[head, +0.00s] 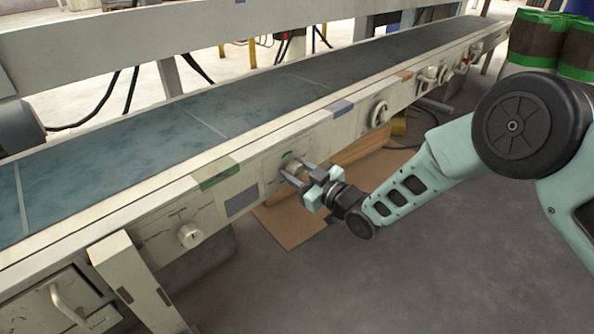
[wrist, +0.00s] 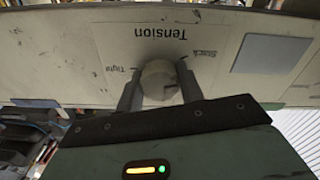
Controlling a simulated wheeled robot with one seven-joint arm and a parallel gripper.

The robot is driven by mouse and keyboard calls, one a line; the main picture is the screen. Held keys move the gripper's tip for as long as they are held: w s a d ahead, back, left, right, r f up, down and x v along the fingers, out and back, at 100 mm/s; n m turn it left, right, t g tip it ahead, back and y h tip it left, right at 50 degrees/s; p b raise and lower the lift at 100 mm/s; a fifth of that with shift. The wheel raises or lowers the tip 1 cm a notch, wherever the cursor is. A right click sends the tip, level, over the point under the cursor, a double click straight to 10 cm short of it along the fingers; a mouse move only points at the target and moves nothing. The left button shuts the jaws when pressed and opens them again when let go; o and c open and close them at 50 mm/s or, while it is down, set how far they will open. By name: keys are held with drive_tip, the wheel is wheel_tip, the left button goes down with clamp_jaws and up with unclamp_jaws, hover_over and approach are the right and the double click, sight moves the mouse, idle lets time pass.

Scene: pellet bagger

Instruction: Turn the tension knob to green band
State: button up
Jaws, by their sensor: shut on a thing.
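The tension knob (wrist: 159,80) is a round pale grey knob on the conveyor's side panel, under the printed word "Tension" in the wrist view. "Tight" is printed to its left and "Slack" to its right. My gripper (wrist: 158,88) is shut on the knob, one finger on each side. In the head view my gripper (head: 294,173) reaches the panel from the right, and its fingers partly cover the knob. I cannot make out a pointer on the knob. No green band shows around it in the wrist view.
A green patch (head: 214,174) and a blue patch (head: 341,107) mark the conveyor rail. Another knob (head: 190,235) sits lower left, and a round dial (head: 379,113) sits farther right. Flat cardboard (head: 290,226) lies on the floor below.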

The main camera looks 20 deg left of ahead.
drive_tip(key=m+p, duration=0.3)
drive_tip(key=m, duration=0.2)
drive_tip(key=m+p, duration=0.1)
drive_tip(key=m, duration=0.9)
drive_tip(key=shift+f+m, duration=0.15)
drive_tip(key=shift+m, duration=0.25)
drive_tip(key=m+b, duration=0.1)
drive_tip(key=m, duration=0.3)
drive_tip(key=shift+m, duration=0.4)
drive_tip(key=shift+s, duration=0.1)
drive_tip(key=o, duration=1)
drive_tip(key=shift+d, duration=0.1)
